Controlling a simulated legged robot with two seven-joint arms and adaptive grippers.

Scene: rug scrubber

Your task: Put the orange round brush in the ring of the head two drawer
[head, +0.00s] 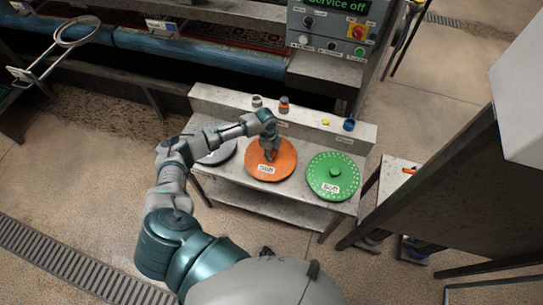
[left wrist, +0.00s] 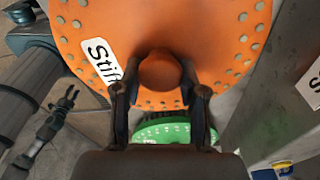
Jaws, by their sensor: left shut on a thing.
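The orange round brush (head: 285,167) is a flat disc with a ring of holes or studs and a white label. It is over the bench between a dark grey disc and a green one. My left gripper (head: 269,153) is shut on its central knob, seen between the fingers in the left wrist view (left wrist: 160,72). I cannot tell whether the brush touches the bench. A pale metal ring (head: 75,31) on a frame stands at the upper left, empty; no drawer label is readable. My right gripper (left wrist: 70,97) shows small in the left wrist view.
The green brush (head: 334,188) lies right of the orange one on the bench. The dark grey disc (head: 217,155) is partly behind my arm. The bench's raised back ledge (head: 232,104) carries small coloured items. A control panel (head: 334,28) stands behind; a dark panel is right.

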